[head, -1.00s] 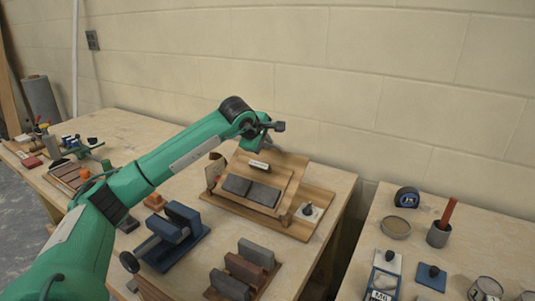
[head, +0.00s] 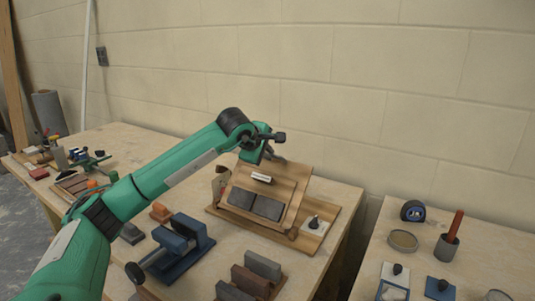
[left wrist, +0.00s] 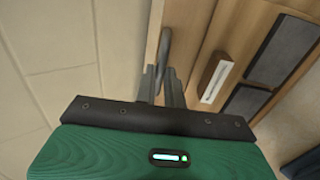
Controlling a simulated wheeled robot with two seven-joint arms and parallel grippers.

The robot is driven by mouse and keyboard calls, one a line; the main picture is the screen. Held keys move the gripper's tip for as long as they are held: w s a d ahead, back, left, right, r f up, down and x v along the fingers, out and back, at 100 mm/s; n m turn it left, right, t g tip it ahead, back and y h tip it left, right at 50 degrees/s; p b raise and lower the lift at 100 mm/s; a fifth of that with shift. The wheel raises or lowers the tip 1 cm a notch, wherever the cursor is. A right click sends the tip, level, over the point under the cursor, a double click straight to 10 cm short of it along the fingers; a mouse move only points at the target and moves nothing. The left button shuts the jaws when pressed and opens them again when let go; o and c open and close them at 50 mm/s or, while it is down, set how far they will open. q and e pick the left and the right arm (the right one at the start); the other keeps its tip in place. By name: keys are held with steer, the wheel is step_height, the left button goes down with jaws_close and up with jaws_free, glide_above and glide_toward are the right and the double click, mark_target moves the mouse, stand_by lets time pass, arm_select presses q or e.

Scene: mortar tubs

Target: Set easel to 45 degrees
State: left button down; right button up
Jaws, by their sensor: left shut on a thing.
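The wooden easel (head: 298,178) stands on a flat wooden base (head: 322,236) near the back of the bench, its panel leaning back at a slant. Two dark slabs (head: 254,204) rest on its lower part, below a small block with a white label (head: 261,178). My left gripper (head: 270,155) is at the panel's top edge. In the left wrist view my left gripper (left wrist: 163,82) is shut on a grey loop-like handle (left wrist: 165,46) beside the panel's edge. The exact tilt angle cannot be read. My right gripper is not in view.
Across a gap, another bench holds a tape measure (head: 413,211) and a grey cup (head: 447,247). A wall is behind.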

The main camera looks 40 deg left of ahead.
arm_select(q)
steer(key=shift+d+f, duration=0.1)
steer(key=shift+f, duration=0.35)
steer(key=c, duration=1.5)
jaws_free()
steer(key=shift+s, duration=0.1)
steer(key=shift+r, duration=0.1)
steer(key=shift+s+r, duration=0.3)
steer(key=shift+r, duration=0.15)
steer(key=v, duration=1.2)
steer(key=shift+s+r+b, duration=0.2)
steer(key=shift+s+b, duration=0.1)
steer(key=shift+b, duration=0.05)
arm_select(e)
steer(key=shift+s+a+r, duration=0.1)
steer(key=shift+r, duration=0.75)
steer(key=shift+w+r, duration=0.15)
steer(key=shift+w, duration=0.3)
